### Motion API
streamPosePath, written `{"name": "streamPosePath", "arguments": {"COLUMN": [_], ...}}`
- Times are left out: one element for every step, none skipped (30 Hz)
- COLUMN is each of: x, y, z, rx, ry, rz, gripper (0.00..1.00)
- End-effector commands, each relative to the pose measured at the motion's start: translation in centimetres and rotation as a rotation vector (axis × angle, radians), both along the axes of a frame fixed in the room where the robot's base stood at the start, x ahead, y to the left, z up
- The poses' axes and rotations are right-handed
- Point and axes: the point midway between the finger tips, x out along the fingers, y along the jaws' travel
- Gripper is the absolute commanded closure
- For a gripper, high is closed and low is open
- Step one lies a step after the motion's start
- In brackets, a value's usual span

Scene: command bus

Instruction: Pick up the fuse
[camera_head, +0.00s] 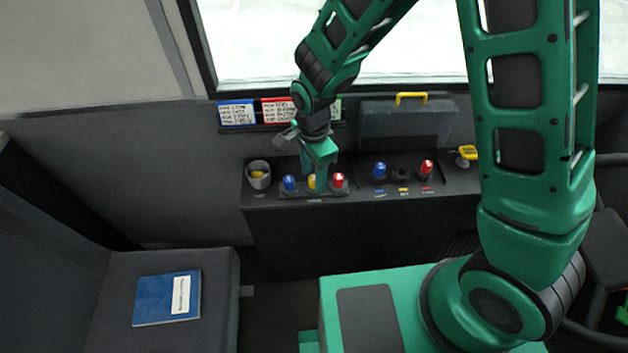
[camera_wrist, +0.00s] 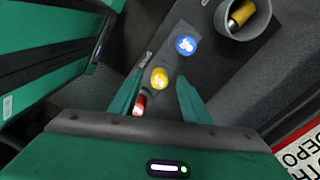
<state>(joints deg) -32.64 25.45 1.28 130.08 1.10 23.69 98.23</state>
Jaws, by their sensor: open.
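A row of three coloured fuse-like pieces stands on the dark console: blue (camera_head: 289,183), yellow (camera_head: 311,182) and red (camera_head: 339,181). In the wrist view the blue one (camera_wrist: 186,45), the yellow one (camera_wrist: 158,77) and the red one (camera_wrist: 139,105) show their tops. My gripper (camera_head: 320,172) is open over this row, pointing down. In the wrist view its fingers (camera_wrist: 158,95) spread near the yellow and red pieces; the left finger partly covers the red one. I cannot tell whether they touch. A grey cup (camera_head: 258,174) at the left holds a yellow piece (camera_wrist: 241,13).
To the right, a second row has a blue piece (camera_head: 379,170), an empty dark socket (camera_head: 402,174) and a red piece (camera_head: 426,169). A dark case (camera_head: 405,128) with a yellow handle stands behind. A blue book (camera_head: 160,300) lies on the seat.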

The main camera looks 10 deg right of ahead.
Motion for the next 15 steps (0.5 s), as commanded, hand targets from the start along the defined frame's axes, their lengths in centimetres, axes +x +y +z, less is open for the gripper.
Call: {"name": "streamPosePath", "arguments": {"x": [0.0,0.01,0.01,0.02,0.02,0.02,0.02,0.03,0.02,0.02,0.02,0.02,0.02,0.02,0.02], "y": [0.01,0.01,0.02,0.02,0.02,0.02,0.02,0.01,0.02,0.02,0.02,0.02,0.02,0.02,0.02], "z": [-0.24,-0.31,-0.35,-0.35,-0.35,-0.34,-0.33,-0.33,-0.33,-0.32,-0.32,-0.32,-0.32,-0.32,-0.31], "rx": [0.0,0.0,0.001,0.001,0.001,0.001,0.001,0.001,0.001,0.001,0.0,0.0,0.0,0.0,0.0], "ry": [0.0,-0.001,-0.002,-0.002,-0.002,-0.002,-0.002,-0.002,-0.002,-0.002,-0.001,-0.001,-0.001,-0.001,-0.001], "rz": [0.0,0.0,0.0,0.0,0.0,0.0,0.0,0.0,0.0,0.0,0.0,0.0,0.0,0.0,0.0], "gripper": [0.57,0.57,0.57,0.57,0.57,0.57,0.57,0.57,0.61,0.69,0.76,0.85,0.93,1.0,1.0]}}
